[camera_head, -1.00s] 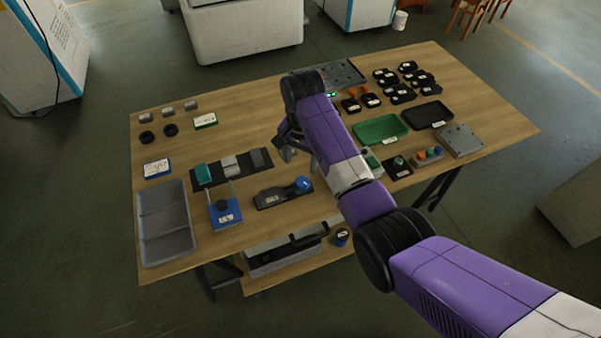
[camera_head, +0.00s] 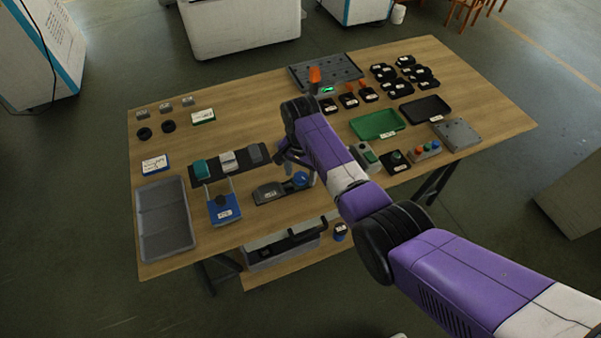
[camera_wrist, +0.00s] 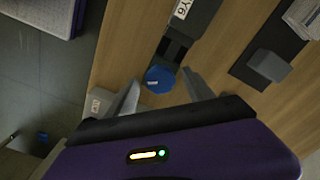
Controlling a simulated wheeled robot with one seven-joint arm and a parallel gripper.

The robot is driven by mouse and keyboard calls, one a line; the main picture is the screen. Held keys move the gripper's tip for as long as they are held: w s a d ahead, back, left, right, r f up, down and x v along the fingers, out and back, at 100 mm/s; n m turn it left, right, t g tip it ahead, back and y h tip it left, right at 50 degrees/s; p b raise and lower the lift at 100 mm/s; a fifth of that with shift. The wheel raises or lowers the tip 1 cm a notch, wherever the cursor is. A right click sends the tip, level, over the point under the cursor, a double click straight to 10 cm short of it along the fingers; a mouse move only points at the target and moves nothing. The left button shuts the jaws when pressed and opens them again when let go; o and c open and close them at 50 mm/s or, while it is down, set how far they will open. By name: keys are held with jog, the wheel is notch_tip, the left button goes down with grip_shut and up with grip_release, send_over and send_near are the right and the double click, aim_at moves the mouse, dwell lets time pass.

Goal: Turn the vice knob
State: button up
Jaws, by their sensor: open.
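The vice (camera_head: 269,192) is a dark grey block on the wooden table, left of my forearm in the head view. Its blue round knob (camera_head: 300,179) sits at its right end. In the wrist view the knob (camera_wrist: 159,79) lies between and slightly beyond the fingertips, with the vice body (camera_wrist: 185,30) above it. My gripper (camera_wrist: 160,88) is open and its two grey fingers straddle the knob without visible contact. In the head view my gripper (camera_head: 297,165) is partly hidden by my wrist, close by the knob.
A blue-based fixture (camera_head: 224,210) and a grey tray (camera_head: 165,220) stand to the left. A dark mat with small blocks (camera_head: 228,165) lies behind the vice. A button box (camera_head: 366,158) stands to the right.

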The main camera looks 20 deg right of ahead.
jog(key=shift+c, duration=0.4)
grip_shut()
